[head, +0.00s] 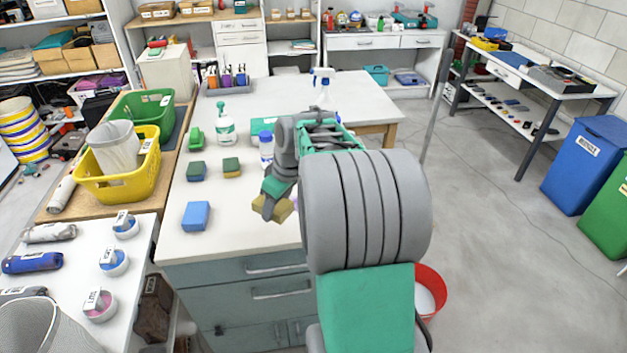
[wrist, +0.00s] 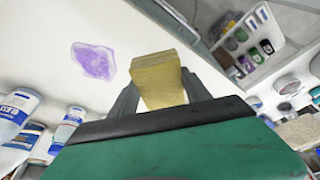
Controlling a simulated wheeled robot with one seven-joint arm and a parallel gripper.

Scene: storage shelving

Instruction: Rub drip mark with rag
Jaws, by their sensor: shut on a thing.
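My gripper (head: 268,204) is low over the front part of the white worktop (head: 230,220). It is shut on a yellowish folded rag (head: 281,209), which looks like a thick block. In the wrist view the rag (wrist: 157,72) sits between the two grey fingers of my gripper (wrist: 160,95). A pale purple drip mark (wrist: 95,61) lies on the white surface to the left of the rag, apart from it in the picture. In the head view my arm and gripper hide most of the mark's area. I cannot tell whether the rag touches the worktop.
A blue sponge (head: 196,215) and two green-topped sponges (head: 232,167) lie to the left. A blue-capped bottle (head: 266,148) stands close behind my gripper, with spray bottles (head: 225,127) farther back. A yellow basket (head: 117,180) stands on the left bench. The worktop's front is mostly clear.

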